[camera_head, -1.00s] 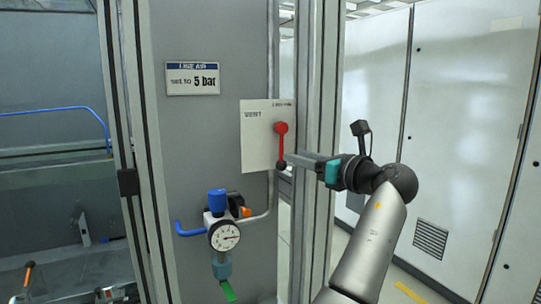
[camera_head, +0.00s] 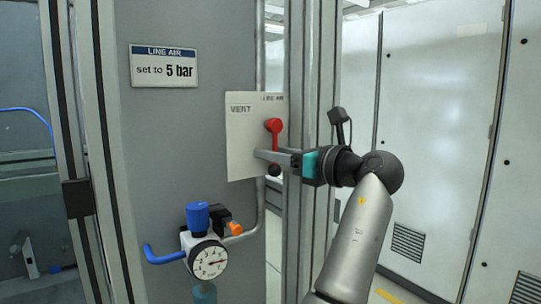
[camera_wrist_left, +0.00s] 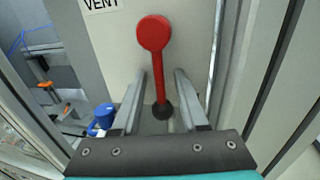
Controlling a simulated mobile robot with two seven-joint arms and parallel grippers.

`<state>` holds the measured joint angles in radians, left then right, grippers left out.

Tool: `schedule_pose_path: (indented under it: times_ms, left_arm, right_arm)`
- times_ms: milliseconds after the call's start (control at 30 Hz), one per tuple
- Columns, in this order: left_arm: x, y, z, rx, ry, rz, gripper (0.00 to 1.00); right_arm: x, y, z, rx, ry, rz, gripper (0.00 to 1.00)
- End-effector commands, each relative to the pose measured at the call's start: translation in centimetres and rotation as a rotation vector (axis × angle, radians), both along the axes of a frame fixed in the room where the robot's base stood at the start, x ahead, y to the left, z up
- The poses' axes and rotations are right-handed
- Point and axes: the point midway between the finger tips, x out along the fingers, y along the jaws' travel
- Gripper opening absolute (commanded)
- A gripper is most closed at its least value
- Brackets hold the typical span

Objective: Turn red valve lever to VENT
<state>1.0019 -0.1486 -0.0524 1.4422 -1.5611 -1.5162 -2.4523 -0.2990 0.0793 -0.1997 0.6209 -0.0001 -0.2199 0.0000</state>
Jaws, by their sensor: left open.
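The red valve lever (camera_head: 273,126) is mounted on a pale plate (camera_head: 243,140) and points down, with a black knob at its lower end. The plate reads VENT at its left and LINE AIR at its upper right. My left gripper (camera_head: 264,156) reaches in from the right, its fingers level with the lever's lower shaft and covering part of it. In the left wrist view, the red lever (camera_wrist_left: 153,34) runs down between the two open fingers (camera_wrist_left: 160,80), with its black knob between them. A gap shows on each side. My right gripper is not in view.
A pressure gauge (camera_head: 208,260) with a blue knob (camera_head: 197,216) sits below and left of the plate. A "set to 5 bar" sign (camera_head: 163,67) is above left. A metal post (camera_head: 312,90) stands right of the lever; pale cabinets (camera_head: 430,130) stand behind.

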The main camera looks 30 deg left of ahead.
Motion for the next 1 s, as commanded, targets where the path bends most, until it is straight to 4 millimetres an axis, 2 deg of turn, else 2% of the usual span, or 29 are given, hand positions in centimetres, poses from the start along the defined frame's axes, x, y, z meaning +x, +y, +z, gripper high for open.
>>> schedule_pose_path:
  times_ms: [167, 533, 1000]
  left_arm:
    - [0.01, -0.01, 0.04, 0.000, -0.001, 0.000, 0.42]
    - [0.01, 0.01, 0.00, 0.000, -0.001, 0.000, 0.00]
    - [0.01, 0.02, -0.02, 0.000, 0.000, 0.000, 0.00]
  right_arm:
    - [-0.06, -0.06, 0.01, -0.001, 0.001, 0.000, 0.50]
    - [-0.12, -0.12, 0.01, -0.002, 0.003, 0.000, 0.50]
    - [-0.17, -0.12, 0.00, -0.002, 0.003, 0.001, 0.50]
